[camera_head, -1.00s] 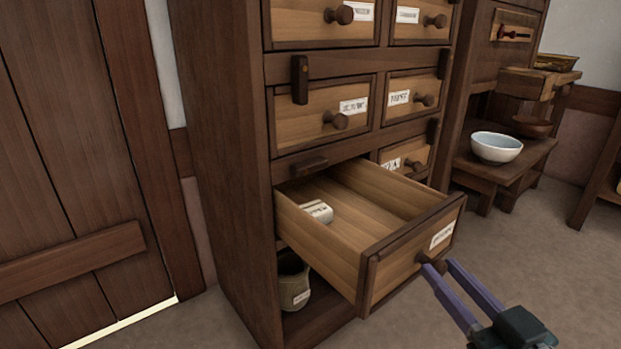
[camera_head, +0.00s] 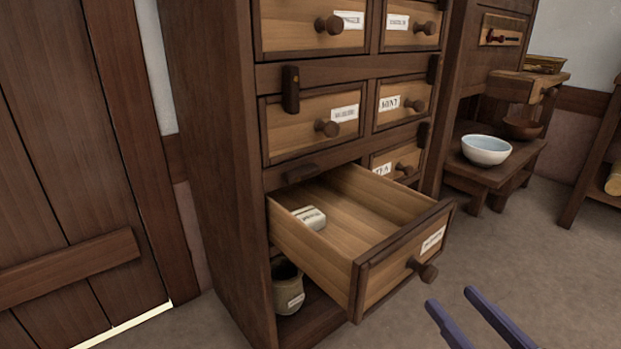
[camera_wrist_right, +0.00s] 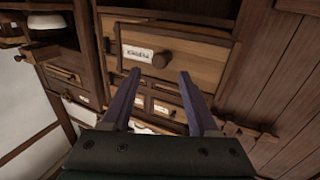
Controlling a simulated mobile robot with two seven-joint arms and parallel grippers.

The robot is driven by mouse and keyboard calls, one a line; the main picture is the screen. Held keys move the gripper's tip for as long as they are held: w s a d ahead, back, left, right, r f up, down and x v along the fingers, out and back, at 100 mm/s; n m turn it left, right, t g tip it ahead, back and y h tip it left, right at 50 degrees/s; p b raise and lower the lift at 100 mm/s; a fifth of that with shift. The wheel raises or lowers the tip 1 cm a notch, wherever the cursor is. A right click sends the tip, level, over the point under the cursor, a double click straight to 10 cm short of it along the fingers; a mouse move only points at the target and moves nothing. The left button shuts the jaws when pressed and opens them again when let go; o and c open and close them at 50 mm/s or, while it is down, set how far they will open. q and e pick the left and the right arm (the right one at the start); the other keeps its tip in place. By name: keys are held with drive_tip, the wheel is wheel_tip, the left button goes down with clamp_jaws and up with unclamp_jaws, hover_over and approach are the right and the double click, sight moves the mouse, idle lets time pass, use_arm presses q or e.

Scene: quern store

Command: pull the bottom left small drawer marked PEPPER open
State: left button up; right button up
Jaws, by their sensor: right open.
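The bottom left small drawer (camera_head: 395,273) of the dark wooden cabinet stands pulled well out, with its inside showing. Its front carries a white label, too small to read surely, and a round dark knob (camera_head: 424,271). A small pale block (camera_head: 310,217) with marking lies inside near the left wall. My right gripper (camera_head: 451,299) is open and empty, in front of the knob and apart from it. In the right wrist view the drawer front (camera_wrist_right: 200,58) and its knob (camera_wrist_right: 162,60) show upside down beyond the open fingers. My left gripper is not in view.
Shut drawers (camera_head: 312,118) with labels and knobs sit above and to the right. A jug (camera_head: 287,287) stands in the space under the open drawer. A plank door (camera_head: 60,200) is at left. A bowl (camera_head: 486,150) stands on a low bench at right. The floor before the drawer is clear.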

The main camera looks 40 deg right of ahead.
drive_tip(key=v, duration=0.5)
drive_tip(key=shift+s, duration=0.15)
drive_tip(key=shift+r+p, duration=0.1)
drive_tip(key=shift+p, duration=0.25)
drive_tip(key=w+a+r+n+g+y+p, duration=0.1)
drive_tip(key=w+a+r+g+y+p, duration=0.15)
drive_tip(key=r+p, duration=0.7)
drive_tip(key=w+a+r+n+g+y+p, duration=0.1)
drive_tip(key=w+a+r+g+p, duration=0.15)
drive_tip(key=r+p, duration=0.7)
drive_tip(key=w+a+r+n+g+y+p, duration=0.1)
drive_tip(key=w+a+r+p, duration=0.15)
drive_tip(key=r+p, duration=0.75)
drive_tip(key=s+a+r+n+g+y+p, duration=0.1)
drive_tip(key=s+a+r+g+p, duration=0.25)
drive_tip(key=r+p, duration=1.05)
drive_tip(key=s+a+r+n+g+p, duration=0.2)
drive_tip(key=s+r+g+p, duration=0.25)
drive_tip(key=r+p, duration=1)
wheel_tip(320, 180, up, 37)
drive_tip(key=p, duration=3.3)
drive_tip(key=shift+s+d+r, duration=0.15)
drive_tip(key=shift+s+d, duration=0.05)
drive_tip(key=shift+s, duration=0.05)
